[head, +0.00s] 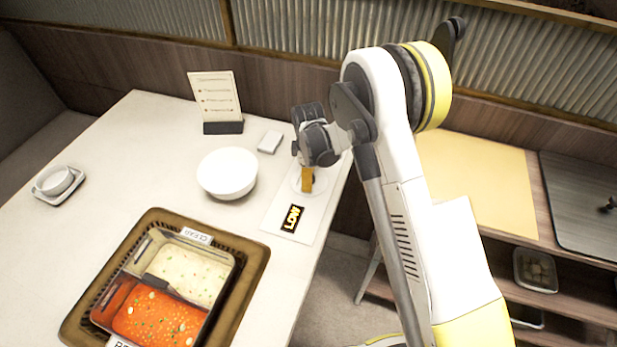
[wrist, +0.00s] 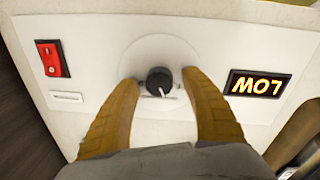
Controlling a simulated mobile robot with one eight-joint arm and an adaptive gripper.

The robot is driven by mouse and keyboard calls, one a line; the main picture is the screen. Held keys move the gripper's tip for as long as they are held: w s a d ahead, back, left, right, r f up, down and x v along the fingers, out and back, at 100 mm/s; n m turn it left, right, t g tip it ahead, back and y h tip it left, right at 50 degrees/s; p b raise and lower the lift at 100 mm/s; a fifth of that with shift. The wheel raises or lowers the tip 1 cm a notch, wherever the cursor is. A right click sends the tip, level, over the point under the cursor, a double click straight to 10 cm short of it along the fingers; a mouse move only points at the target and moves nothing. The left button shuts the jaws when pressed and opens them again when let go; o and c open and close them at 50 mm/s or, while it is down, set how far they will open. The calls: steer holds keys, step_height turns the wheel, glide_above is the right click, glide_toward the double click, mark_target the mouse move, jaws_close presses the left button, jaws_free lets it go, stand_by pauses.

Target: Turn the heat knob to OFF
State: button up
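The heat knob (wrist: 159,82) is a black round dial with a pale pointer mark, set in a white panel (wrist: 100,50) on the table. In the wrist view my gripper (wrist: 160,80) is open, one yellow-brown finger on each side of the knob, with gaps between. A display (wrist: 258,84) beside the knob reads LOW, upside down in this view; it also shows in the head view (head: 292,218). In the head view my gripper (head: 307,180) is over the panel and hides the knob.
A red switch (wrist: 52,58) is on the panel. A white bowl (head: 227,173), a small white box (head: 270,141) and a menu stand (head: 216,102) are near the panel. A two-well sauce tray (head: 255,262) sits at the front. A wooden shelf (head: 480,180) stands at right.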

steer(key=c, duration=1.1)
steer(key=shift+n, duration=0.3)
steer(key=n+b, duration=0.2)
steer(key=n, duration=0.2)
steer(key=shift+f+n, duration=0.1)
steer(key=shift+n, duration=0.2)
steer(key=shift+s+n+b, duration=0.1)
steer(key=shift+n+b, duration=0.3)
steer(key=shift+n, duration=1.9)
jaws_close()
steer(key=o, duration=1.2)
jaws_free()
